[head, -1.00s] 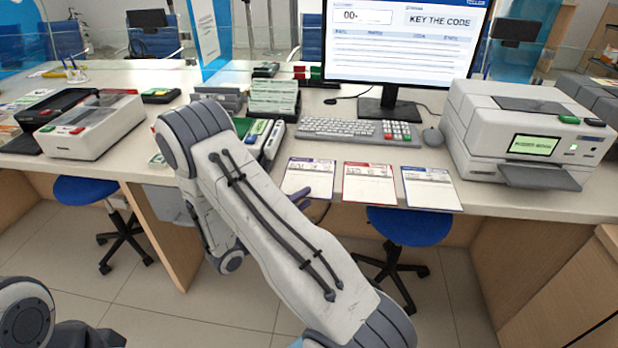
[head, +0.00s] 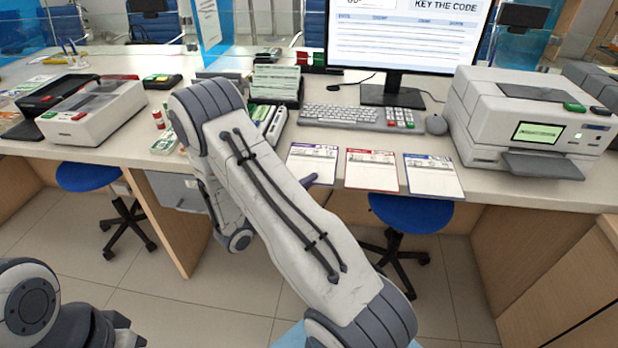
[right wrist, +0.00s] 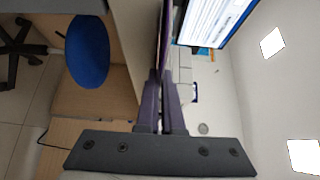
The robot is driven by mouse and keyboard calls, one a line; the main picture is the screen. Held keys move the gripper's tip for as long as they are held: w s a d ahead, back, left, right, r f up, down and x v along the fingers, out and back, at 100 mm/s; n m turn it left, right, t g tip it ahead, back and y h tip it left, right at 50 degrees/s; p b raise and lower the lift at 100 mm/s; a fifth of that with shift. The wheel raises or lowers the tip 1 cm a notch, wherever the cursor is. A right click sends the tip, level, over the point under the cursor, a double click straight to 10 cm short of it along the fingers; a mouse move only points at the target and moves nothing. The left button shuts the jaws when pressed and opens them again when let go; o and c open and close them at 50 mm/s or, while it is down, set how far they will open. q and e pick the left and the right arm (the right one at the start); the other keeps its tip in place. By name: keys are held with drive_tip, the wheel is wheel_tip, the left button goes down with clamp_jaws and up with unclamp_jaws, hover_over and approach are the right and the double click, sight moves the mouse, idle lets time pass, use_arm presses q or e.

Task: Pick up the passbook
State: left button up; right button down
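I cannot tell from print which is the passbook. My right gripper (head: 308,181) is at the left one's front edge, mostly hidden by my arm. In the right wrist view its two purple fingers (right wrist: 163,90) are close together, with a thin dark edge beyond their tips. Whether they grip it is unclear. My left gripper is not identifiable.
A keyboard (head: 342,116), monitor (head: 410,40) and mouse (head: 436,124) stand behind the booklets. A printer (head: 535,125) is at right, and another machine (head: 92,112) at left. A blue stool (head: 411,212) stands below the counter edge near the right arm.

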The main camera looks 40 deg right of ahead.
sight(308, 170)
drive_tip(key=shift+r, duration=0.5)
wheel_tip(308, 170, up, 3)
drive_tip(key=shift+f+p, duration=0.1)
drive_tip(key=shift+p, duration=0.45)
drive_tip(key=s+d+r+p, duration=0.3)
drive_tip(key=s+r+p, duration=0.3)
drive_tip(key=s+p, duration=0.3)
drive_tip(key=shift+s+d+r+p, duration=0.4)
drive_tip(key=shift+s, duration=0.65)
